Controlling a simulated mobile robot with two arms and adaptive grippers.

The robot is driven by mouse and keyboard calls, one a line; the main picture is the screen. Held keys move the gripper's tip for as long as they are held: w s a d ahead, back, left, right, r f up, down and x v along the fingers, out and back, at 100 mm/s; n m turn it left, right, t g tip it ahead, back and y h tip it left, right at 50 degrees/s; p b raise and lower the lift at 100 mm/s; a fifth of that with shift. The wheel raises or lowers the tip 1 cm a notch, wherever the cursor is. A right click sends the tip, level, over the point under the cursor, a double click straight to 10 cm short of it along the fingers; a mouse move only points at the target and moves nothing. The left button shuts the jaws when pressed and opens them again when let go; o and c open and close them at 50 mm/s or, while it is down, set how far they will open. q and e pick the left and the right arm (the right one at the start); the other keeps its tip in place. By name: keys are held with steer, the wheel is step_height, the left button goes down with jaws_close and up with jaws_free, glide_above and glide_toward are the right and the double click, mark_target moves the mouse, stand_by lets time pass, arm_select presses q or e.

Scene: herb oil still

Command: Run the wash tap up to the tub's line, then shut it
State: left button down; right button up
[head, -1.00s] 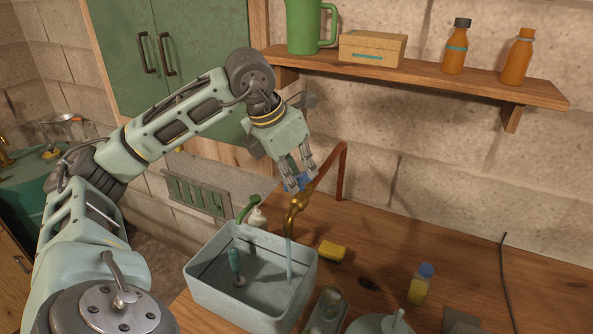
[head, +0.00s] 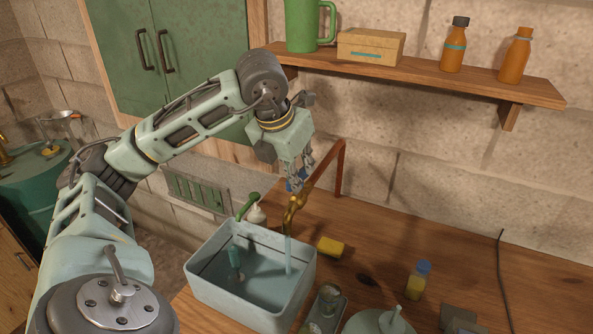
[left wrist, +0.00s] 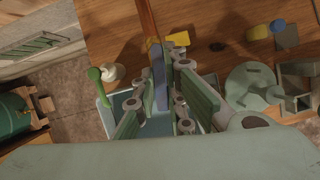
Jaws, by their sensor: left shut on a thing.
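The light blue tub (head: 250,305) stands at the front edge of the wooden counter. Water (head: 262,282) lies in it, and a dark line shows on its inner wall. The brass wash tap (head: 293,205) hangs over the tub, and a stream of water (head: 288,255) runs from its spout. My left gripper (head: 297,178) is shut on the tap's blue handle (head: 290,185), mostly hidden by the fingers. The handle also shows between the fingers in the left wrist view (left wrist: 157,62). My right gripper is not in view.
A yellow sponge (head: 330,247) and a yellow bottle with a blue cap (head: 418,280) sit right of the tub. A copper pipe (head: 340,168) rises behind the tap. A shelf (head: 430,80) hangs above.

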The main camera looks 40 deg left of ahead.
arm_select(q)
steer(key=c, duration=1.8)
jaws_free()
steer(key=v, duration=1.2)
stand_by(4.6)
